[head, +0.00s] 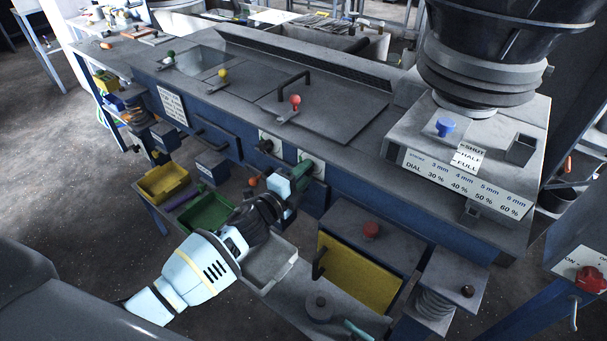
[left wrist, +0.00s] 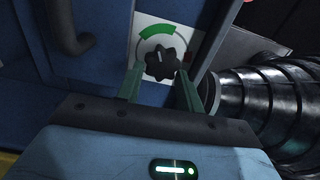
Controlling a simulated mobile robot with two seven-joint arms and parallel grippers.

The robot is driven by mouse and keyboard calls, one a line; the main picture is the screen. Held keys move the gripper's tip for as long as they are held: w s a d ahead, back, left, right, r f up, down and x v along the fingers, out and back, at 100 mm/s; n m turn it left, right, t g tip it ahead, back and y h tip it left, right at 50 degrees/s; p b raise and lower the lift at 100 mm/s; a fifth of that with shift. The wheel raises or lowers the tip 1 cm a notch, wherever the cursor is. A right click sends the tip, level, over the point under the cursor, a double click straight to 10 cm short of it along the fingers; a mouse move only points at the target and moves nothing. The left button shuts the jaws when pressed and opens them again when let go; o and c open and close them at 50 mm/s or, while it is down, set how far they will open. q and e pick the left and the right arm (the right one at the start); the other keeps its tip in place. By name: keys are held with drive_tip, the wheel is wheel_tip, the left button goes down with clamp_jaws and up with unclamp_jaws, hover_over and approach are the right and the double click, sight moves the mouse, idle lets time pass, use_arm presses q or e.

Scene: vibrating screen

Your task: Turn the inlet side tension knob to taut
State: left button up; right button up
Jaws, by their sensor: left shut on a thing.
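The black lobed tension knob (left wrist: 160,64) sits on a white dial plate (left wrist: 147,36) in the left wrist view. The dial has a green arc at its upper left and top, and a small red mark at its right. A light pointer line on the knob points roughly upward. My left gripper (left wrist: 159,88) has its two green fingers on either side of the knob, shut on it. In the head view my left gripper (head: 300,178) is at the front panel and largely hides this knob; part of its white plate (head: 318,160) shows.
A second black knob (head: 265,146) on a white plate is just left of my gripper. A black ribbed hose or bellows (left wrist: 275,95) is close on the right in the left wrist view. Yellow (head: 164,183) and green (head: 206,213) bins stand below the panel.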

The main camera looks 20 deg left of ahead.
idle(0.6)
use_arm(q)
drive_tip(key=o, duration=1)
drive_tip(key=shift+s, duration=0.15)
use_arm(e)
drive_tip(key=shift+w, duration=0.1)
use_arm(q)
drive_tip(key=shift+v, duration=3.8)
